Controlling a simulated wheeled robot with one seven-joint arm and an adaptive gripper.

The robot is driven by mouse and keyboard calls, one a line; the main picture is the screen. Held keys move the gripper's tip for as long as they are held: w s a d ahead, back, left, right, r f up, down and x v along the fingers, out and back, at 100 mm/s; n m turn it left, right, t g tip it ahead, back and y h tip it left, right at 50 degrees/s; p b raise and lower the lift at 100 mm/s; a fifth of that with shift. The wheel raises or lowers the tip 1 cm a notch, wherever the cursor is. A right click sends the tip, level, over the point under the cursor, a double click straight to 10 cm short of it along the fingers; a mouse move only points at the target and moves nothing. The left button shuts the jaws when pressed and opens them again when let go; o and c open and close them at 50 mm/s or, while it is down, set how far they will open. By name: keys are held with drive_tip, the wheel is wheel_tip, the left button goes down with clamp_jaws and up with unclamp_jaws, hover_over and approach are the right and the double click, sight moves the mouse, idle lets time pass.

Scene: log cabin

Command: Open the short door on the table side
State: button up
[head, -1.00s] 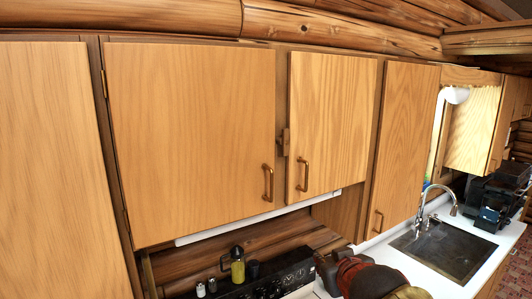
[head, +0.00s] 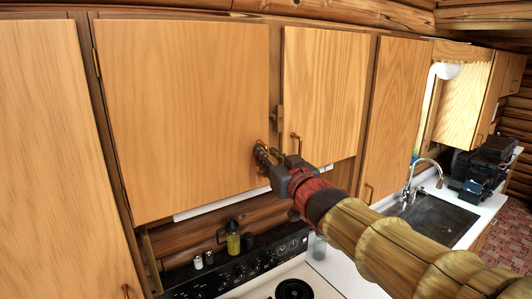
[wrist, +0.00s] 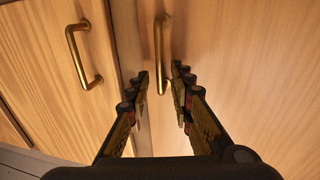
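Two short wooden cabinet doors hang above the stove: a wide left one (head: 185,110) and a narrower right one (head: 325,90). A dark latch piece shows at the gap between them. The right door's brass handle (head: 296,143) is visible at its lower left. The wide door's handle is mostly hidden behind my gripper in the head view. My gripper (head: 262,154) is at that handle's place. In the wrist view, my open fingers (wrist: 160,76) stand on either side of one brass handle (wrist: 161,45), apart from each other. The other handle (wrist: 85,55) is to the left.
Below are the stove (head: 290,285), a yellow-green bottle (head: 233,240) and small shakers (head: 203,259). Tall doors flank the short ones, left (head: 45,150) and right (head: 395,110). A sink (head: 430,215) with a faucet is at the right.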

drive_tip(key=shift+w+a, duration=0.3)
drive_tip(key=shift+w, duration=0.35)
drive_tip(key=c, duration=0.3)
drive_tip(key=shift+s, duration=0.1)
clamp_jaws()
